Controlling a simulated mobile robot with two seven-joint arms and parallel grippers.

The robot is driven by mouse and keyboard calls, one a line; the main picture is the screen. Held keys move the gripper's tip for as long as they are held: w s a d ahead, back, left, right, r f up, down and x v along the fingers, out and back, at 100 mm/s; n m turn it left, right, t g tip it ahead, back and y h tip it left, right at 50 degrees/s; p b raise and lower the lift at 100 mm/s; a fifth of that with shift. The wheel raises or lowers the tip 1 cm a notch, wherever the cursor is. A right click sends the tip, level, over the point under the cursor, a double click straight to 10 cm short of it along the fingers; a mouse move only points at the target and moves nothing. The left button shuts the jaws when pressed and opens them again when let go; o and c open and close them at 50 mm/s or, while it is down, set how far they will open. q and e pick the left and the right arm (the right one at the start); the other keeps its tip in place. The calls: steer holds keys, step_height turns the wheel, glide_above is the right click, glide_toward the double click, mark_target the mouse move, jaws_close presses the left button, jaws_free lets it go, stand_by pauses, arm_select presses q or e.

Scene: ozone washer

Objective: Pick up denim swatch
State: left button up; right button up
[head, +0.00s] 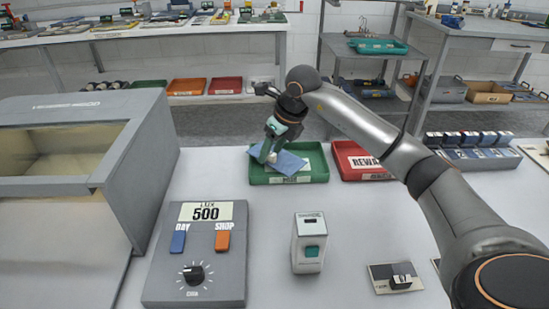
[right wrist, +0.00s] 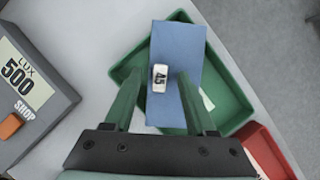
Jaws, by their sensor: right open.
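The denim swatch (head: 290,164) is a flat blue piece lying slanted across the green tray (head: 318,176). The right wrist view shows the swatch (right wrist: 178,40) reaching over the tray's edge, with a small white tag (right wrist: 159,78) marked 45 on it. My right gripper (head: 268,153) is over the tray, pointing down at the swatch. In the right wrist view its fingers (right wrist: 158,88) are apart, with the tag between them. I cannot tell whether the fingertips touch the swatch. My left gripper is not in view.
A red tray (head: 358,162) stands right of the green tray. A grey lux panel (head: 195,270) reading 500 and a white device (head: 309,250) stand nearer. A large grey box (head: 145,160) is at left. Racked blue items (head: 470,150) are at right.

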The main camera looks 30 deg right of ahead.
steer(key=shift+c, duration=0.2)
jaws_close()
stand_by(0.4)
